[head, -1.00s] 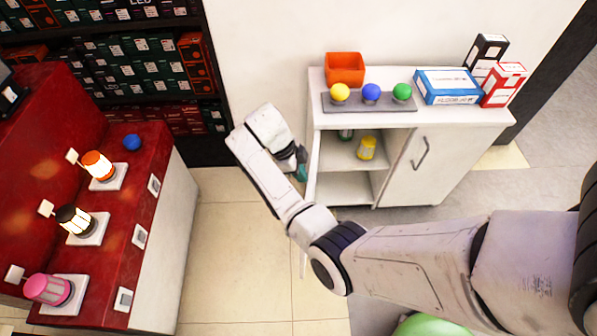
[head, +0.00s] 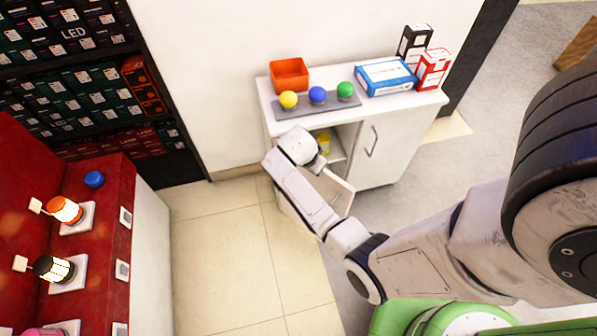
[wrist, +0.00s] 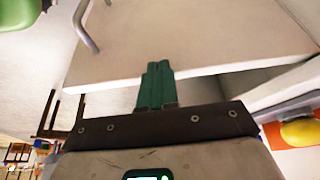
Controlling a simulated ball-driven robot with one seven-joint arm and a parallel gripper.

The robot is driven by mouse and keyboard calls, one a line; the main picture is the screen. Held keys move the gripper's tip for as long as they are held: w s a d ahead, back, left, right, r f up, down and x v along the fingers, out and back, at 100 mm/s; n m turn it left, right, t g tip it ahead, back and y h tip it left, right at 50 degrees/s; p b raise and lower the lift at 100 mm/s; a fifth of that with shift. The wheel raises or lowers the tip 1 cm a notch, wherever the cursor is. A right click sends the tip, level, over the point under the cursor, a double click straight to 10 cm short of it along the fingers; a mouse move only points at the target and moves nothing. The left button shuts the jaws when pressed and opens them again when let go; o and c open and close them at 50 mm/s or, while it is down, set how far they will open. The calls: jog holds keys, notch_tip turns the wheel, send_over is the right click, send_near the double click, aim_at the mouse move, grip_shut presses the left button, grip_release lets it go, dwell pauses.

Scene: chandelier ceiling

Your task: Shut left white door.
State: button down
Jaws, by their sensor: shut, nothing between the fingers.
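The white cabinet (head: 400,150) stands against the wall. Its left white door (head: 338,192) is partly open, angled out from the front and largely covered by my arm in the head view. In the wrist view the door's outer face (wrist: 200,40) fills the upper part, with its metal handle (wrist: 85,25) at upper left. A dark gap shows between door and cabinet on the right. My gripper (wrist: 158,66) has green fingers, shut and empty, their tips overlapping the door's near edge. I cannot tell whether they touch it. The head view hides the fingers.
The cabinet's right door (head: 385,145) is shut. A yellow item (head: 324,143) shows inside the opening. On top are an orange bin (head: 290,75), a grey tray (head: 318,107) with coloured balls, and boxes (head: 386,77). A red display counter (head: 110,210) stands left; tiled floor between is clear.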

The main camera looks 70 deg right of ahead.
jog(key=d+n+t+b, duration=0.2)
jog(key=d+n+b, duration=0.2)
jog(key=d, duration=1.2)
jog(key=shift+w+d+n, duration=0.15)
jog(key=shift+d+n, duration=0.1)
jog(key=shift+n, duration=0.95)
